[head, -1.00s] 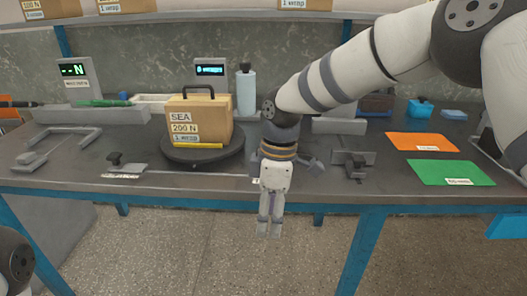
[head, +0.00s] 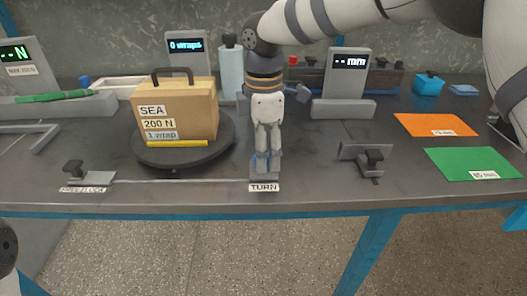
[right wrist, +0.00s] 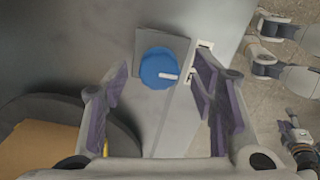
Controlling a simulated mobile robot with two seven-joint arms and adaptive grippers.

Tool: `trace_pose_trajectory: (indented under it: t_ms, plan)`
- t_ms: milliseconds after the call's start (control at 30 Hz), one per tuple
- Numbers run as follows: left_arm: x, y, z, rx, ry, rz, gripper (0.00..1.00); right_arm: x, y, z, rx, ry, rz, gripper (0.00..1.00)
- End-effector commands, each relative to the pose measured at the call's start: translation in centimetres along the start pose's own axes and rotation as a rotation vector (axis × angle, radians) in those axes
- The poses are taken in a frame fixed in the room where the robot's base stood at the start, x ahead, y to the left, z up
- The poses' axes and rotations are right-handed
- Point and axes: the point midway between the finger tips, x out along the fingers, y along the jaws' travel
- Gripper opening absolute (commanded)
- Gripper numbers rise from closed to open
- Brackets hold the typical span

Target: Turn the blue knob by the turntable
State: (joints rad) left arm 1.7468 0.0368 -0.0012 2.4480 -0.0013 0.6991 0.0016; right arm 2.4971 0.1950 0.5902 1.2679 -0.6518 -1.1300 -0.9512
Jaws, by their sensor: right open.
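The blue knob (right wrist: 156,66) sits on a square grey plate near the table's front edge. A white pointer bar shows on its top in the right wrist view. In the head view only a bit of the knob (head: 262,161) shows, behind my fingertips, above a "TURN" label (head: 264,187). My right gripper (head: 264,152) points down at the knob; its fingers are open. In the right wrist view the knob appears between the spread fingers (right wrist: 160,92); contact cannot be told. The dark turntable (head: 183,167) stands to the left. My left gripper is not in view.
A cardboard box (head: 180,100) labelled "SEA 200 N" stands on the turntable. A grey clamp-like fixture (head: 368,160) stands right of the knob, with a "mm" display (head: 347,75) behind. Orange (head: 435,125) and green (head: 474,163) sheets lie further right.

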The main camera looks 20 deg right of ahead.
Motion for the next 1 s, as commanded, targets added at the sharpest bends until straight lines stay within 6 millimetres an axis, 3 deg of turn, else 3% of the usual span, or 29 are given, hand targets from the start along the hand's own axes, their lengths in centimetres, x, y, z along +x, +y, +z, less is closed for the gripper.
trace_pose_trajectory:
  t_ms: [100,367,567,1000]
  plan:
    - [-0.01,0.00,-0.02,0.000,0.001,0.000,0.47,0.88,-0.01,0.00,0.000,0.000,0.001,0.53]
    - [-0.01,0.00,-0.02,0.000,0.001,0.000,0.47,1.02,-0.01,0.00,0.001,0.000,0.001,0.50]
    - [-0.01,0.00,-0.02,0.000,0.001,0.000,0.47,1.00,0.00,0.00,0.001,0.000,0.001,0.05]
    - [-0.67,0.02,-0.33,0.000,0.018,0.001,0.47,0.79,0.01,0.01,0.081,-0.001,0.004,0.05]
